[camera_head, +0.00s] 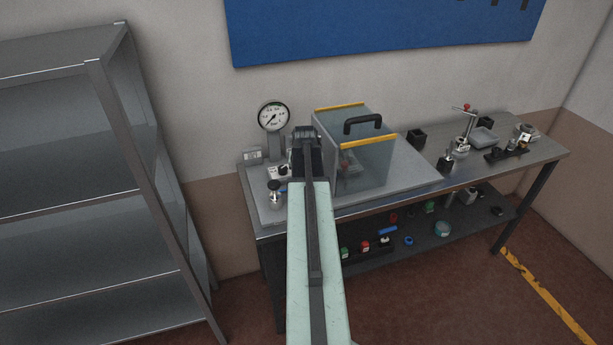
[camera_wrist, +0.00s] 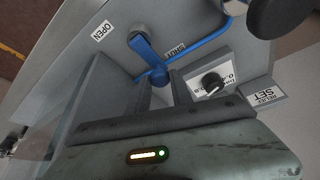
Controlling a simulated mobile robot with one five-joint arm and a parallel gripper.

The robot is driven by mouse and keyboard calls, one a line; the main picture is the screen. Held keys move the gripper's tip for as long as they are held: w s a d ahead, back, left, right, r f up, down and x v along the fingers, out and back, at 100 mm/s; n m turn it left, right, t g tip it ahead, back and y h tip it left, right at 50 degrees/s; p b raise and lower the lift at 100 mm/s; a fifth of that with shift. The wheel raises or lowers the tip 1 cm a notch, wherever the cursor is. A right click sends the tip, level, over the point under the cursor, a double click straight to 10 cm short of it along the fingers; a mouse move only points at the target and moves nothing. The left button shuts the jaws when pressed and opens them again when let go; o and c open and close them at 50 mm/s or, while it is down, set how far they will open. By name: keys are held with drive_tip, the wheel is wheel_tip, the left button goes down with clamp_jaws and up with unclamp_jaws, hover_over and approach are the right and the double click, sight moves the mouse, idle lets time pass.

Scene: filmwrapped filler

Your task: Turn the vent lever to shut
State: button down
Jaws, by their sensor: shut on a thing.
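The blue vent lever (camera_wrist: 146,52) shows in the wrist view, running from a grey pivot down to a rounded blue end between my fingertips. My gripper (camera_wrist: 161,82) is shut on that end. The OPEN label (camera_wrist: 103,32) lies left of the pivot, and the SHUT label (camera_wrist: 175,48) lies right of the lever, closer to its held end. The lever points at neither label directly. In the head view my gripper and the lever are mostly hidden behind my arm, at the left part of the bench.
A black knob (camera_wrist: 211,82) on a white plate and a SET label (camera_wrist: 264,95) are right of my fingers. A blue tube (camera_wrist: 205,42) runs behind the lever. In the head view, a gauge (camera_head: 273,117) and a clear box (camera_head: 362,165) stand close by on the bench (camera_head: 415,184).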

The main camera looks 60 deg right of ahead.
drive_tip(key=shift+w, duration=0.15)
drive_tip(key=c, duration=1.4)
unclamp_jaws()
drive_tip(key=shift+c, duration=0.2)
drive_tip(key=p+v, duration=0.7)
drive_tip(key=shift+r, duration=0.4)
drive_tip(key=shift+a, duration=0.1)
